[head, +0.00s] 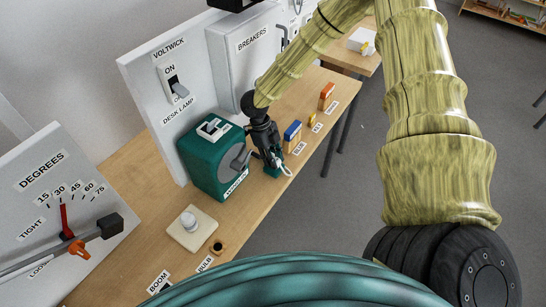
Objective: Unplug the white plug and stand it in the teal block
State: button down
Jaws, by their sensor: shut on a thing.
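My gripper (273,163) points down over the wooden bench, just right of a dark teal box with a crank. It is shut on the white plug (285,169). Only a small white part shows beside the fingertips; the fingers hide the rest. A small patch of teal, the teal block (271,172), shows low between and behind the fingers, close to the bench top. I cannot tell whether the plug touches the block or stands in it.
The teal crank box (213,174) stands close left of my gripper. Blue (292,133) and orange (326,92) blocks stand in a row behind it. A white button base (192,228) lies nearer. Switch panels (158,112) rise at the left. The bench's right edge is close.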

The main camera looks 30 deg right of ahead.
jog(key=shift+f, duration=0.6)
jog(key=c, duration=1.1)
grip_release()
jog(key=v, duration=0.7)
jog(key=shift+r, duration=0.2)
